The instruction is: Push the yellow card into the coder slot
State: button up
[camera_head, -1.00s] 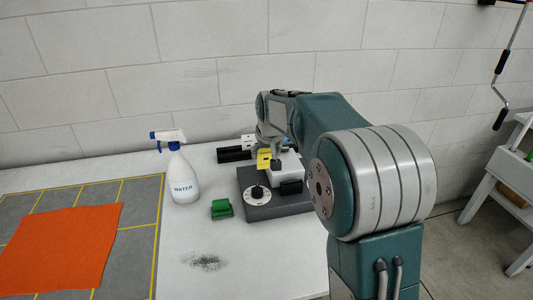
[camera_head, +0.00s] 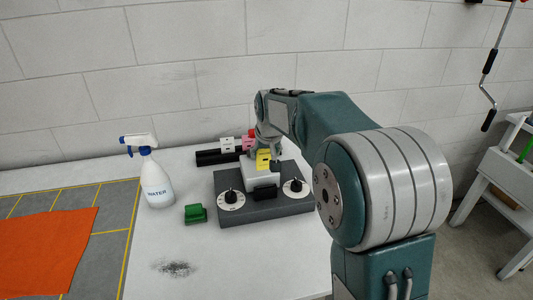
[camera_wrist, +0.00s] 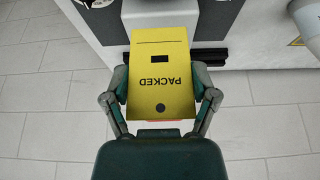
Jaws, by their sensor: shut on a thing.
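The yellow card (camera_wrist: 160,75) is marked PACKED, upside down in the wrist view. My gripper (camera_wrist: 160,92) has a finger against each long side of it. In the head view the card (camera_head: 263,160) shows small, just above or at the back of the white block on the coder (camera_head: 240,208). The coder is a dark grey box with a dial at each side and a black part at the block's front. I cannot make out the slot, nor tell whether the card touches it. My gripper (camera_head: 268,150) is partly hidden by the wrist.
A green block (camera_head: 195,214) lies left of the coder. A water spray bottle (camera_head: 155,180) stands farther left, near an orange cloth (camera_head: 45,250). Black, white and pink items (camera_head: 228,146) stand behind the coder. The front of the white table is clear apart from a dark smudge.

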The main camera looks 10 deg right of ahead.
aim_at(265, 188)
jog(key=shift+a+f, duration=0.15)
jog(key=shift+f, duration=2.75)
jog(key=shift+f, duration=2.45)
jog(key=shift+s+f, duration=0.1)
jog(key=shift+f, duration=0.2)
jog(key=shift+s+f, duration=0.15)
jog(key=shift+f, duration=0.2)
jog(key=shift+c, duration=0.8)
jog(key=shift+o, duration=0.2)
jog(key=shift+f, duration=0.1)
jog(key=shift+r, duration=0.2)
jog(key=shift+c, duration=0.2)
jog(key=o, duration=0.8)
jog(key=shift+c, duration=0.2)
